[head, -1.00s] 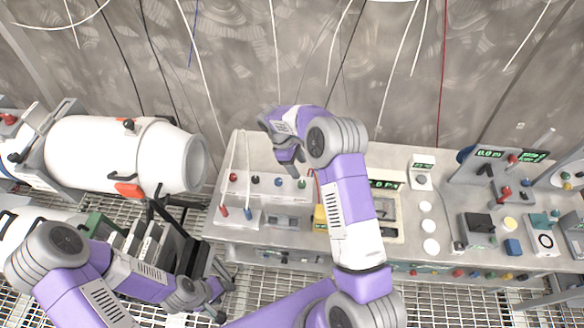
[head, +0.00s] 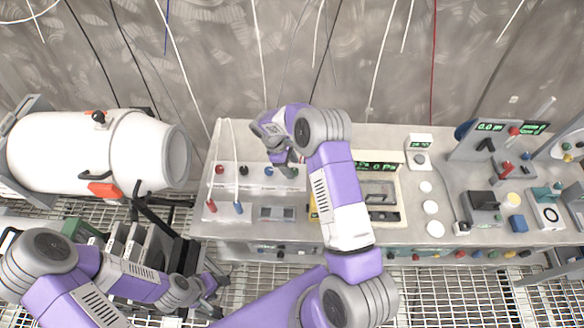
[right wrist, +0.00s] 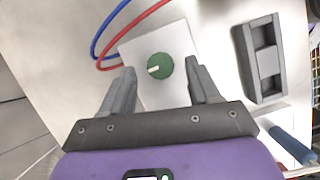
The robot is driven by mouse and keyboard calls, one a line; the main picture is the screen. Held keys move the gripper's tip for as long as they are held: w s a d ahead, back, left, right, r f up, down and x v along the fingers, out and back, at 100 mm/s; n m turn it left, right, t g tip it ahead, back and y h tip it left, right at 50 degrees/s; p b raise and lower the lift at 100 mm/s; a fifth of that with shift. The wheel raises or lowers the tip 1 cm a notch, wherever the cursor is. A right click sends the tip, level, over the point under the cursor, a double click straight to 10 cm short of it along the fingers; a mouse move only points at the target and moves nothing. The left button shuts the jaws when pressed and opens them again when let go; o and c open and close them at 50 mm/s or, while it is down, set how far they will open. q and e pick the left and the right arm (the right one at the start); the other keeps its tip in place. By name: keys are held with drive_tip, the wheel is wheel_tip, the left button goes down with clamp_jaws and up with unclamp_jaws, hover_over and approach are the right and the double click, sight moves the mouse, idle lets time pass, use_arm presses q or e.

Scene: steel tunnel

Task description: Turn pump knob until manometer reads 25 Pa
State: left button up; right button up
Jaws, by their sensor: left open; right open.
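A green round knob with a white pointer mark (right wrist: 160,66) sits on a white square plate in the right wrist view. My right gripper (right wrist: 160,92) is open, its fingers on either side of the knob in that view, with nothing gripped; I cannot tell whether they touch it. In the head view my right gripper (head: 282,158) is over the left part of the bench and largely covers the knob. A box with a green-lit display (head: 376,166) stands beside my right arm; its reading is too small to tell. My left gripper (head: 212,290) is open and empty, low at left.
Red and blue hoses (right wrist: 103,50) curve beside the knob plate. A grey recessed block (right wrist: 262,60) lies to its right. The grey bench (head: 405,228) carries several instruments at right. A white tank (head: 75,150) lies left of the bench. Cables hang in front of the wall.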

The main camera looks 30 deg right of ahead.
drive_tip(key=shift+s+d+f, duration=0.2)
drive_tip(key=shift+f, duration=0.45)
drive_tip(key=c, duration=1)
drive_tip(key=shift+c, duration=0.2)
